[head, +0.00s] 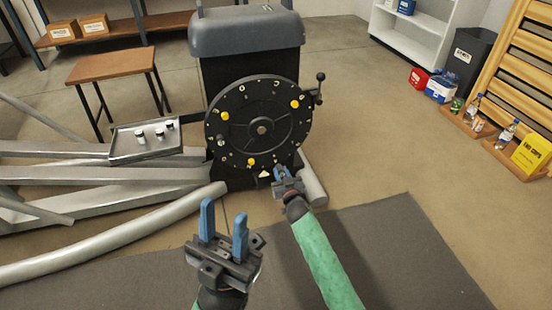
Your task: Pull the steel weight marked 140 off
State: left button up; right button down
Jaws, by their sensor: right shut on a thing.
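The black flywheel disc (262,128) faces me on the front of the machine, with small marks around its rim. Yellow weights (294,104) sit on it at the upper right, left and bottom, and a small grey steel piece (221,142) is at its left. The marks are too small to read. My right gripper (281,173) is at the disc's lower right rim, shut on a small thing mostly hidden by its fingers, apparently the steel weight. My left gripper (224,228) is open and empty, low in front, away from the disc.
A tray (122,145) with several small cylindrical pieces is left of the disc. A crank handle (319,88) sticks out at its right. Grey frame tubes (110,235) lie at the left. The dark mat (400,250) is clear at the right.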

jog(key=shift+p+v, duration=1.2)
jog(key=shift+v, duration=1.8)
